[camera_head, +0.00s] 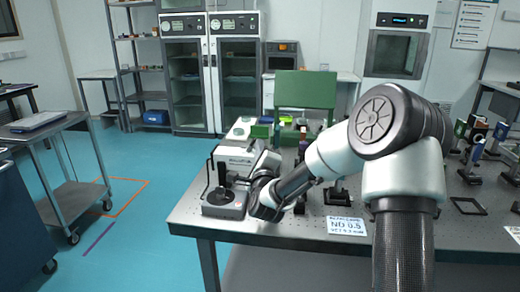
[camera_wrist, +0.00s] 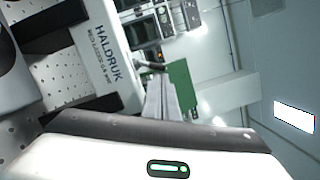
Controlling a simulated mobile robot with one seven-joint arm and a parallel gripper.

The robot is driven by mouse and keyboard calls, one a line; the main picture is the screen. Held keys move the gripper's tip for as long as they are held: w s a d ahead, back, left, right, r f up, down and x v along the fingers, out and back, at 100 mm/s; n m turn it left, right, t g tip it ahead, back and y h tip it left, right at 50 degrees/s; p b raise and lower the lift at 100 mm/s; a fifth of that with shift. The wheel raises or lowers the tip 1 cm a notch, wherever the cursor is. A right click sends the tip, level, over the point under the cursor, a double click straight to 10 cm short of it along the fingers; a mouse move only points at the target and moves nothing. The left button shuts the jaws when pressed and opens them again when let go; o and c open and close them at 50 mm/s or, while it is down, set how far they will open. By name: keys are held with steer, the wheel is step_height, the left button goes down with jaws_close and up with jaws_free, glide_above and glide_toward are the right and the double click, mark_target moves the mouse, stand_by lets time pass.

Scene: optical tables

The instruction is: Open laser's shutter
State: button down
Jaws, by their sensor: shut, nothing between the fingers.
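A white box marked HALDRUK (camera_wrist: 112,52) fills the upper left of the wrist view. My gripper (camera_wrist: 161,84) is shut and empty beside the box's right edge. In the head view my arm reaches down to the white boxed instrument (camera_head: 235,158) at the table's left end; my fingers are hidden there.
The perforated optical table (camera_head: 270,224) carries a round grey-based device (camera_head: 224,203) at its front left corner. A green panel (camera_head: 305,90) rises behind. A cart (camera_head: 75,195) stands left, with open floor between.

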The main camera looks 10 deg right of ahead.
steer(key=shift+a+r+n, duration=0.1)
steer(key=shift+r+n, duration=0.05)
steer(key=shift+n, duration=0.25)
steer(key=n, duration=0.1)
steer(key=r+n, duration=0.1)
steer(key=n, duration=0.1)
steer(key=shift+w+a+g+b, duration=0.15)
steer(key=shift+a+g+b, duration=0.15)
steer(key=shift+a+g, duration=0.1)
steer(key=n, duration=0.2)
steer(key=a+n+g, duration=0.1)
steer(key=n, duration=0.1)
steer(key=shift+w+r, duration=0.15)
steer(key=shift+r, duration=0.25)
